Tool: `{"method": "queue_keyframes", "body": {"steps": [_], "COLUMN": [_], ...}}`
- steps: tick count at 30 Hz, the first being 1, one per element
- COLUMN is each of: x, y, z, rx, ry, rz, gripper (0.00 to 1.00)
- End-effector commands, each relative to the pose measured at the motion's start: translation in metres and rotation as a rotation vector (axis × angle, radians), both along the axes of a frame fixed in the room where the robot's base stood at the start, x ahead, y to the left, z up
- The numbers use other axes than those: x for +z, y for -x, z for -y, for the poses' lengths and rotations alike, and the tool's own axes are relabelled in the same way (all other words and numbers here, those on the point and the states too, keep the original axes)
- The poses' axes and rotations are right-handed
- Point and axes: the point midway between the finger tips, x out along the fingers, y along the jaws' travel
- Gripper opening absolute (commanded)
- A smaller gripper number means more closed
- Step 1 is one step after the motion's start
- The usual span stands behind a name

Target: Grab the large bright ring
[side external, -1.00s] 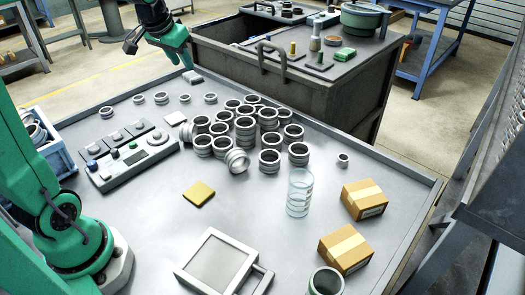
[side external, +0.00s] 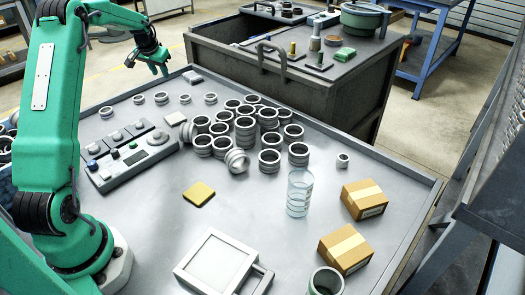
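Several large metal rings stand in a crowded cluster at the back middle of the grey worktable. One bright ring (side external: 237,162) at the cluster's front leans tilted against its neighbours. Another light ring (side external: 298,154) stands upright at the right edge. I cannot tell for sure which is the ring named. My gripper (side external: 147,65) is in the air at the upper left, past the table's back left edge and well apart from the rings. Its two fingers point down and look spread, with nothing visible between them.
Small rings (side external: 161,98) line the back left edge. A control panel (side external: 133,157) is at left. A clear cylinder (side external: 299,192) and cardboard boxes (side external: 364,199) stand right of centre. A yellow pad (side external: 199,194) lies on bare table. A dark cart (side external: 277,98) stands behind.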

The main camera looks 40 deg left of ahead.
Motion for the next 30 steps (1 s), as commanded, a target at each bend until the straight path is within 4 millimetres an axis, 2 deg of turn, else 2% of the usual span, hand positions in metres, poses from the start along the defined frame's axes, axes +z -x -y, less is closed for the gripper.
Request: {"method": "queue_keyframes", "body": {"steps": [1, 3, 9, 19, 30], "x": [-0.013, -0.026, -0.051, -0.058, -0.078], "y": [0.003, 0.006, 0.014, 0.015, 0.009], "z": [-0.015, -0.03, -0.059, -0.065, -0.071], "rx": [0.014, 0.025, 0.047, 0.05, 0.05], "ry": [0.002, 0.001, -0.003, -0.004, -0.004], "rz": [-0.006, -0.011, -0.017, -0.019, -0.018], "gripper": [0.33, 0.33, 0.33, 0.33, 0.33]}}
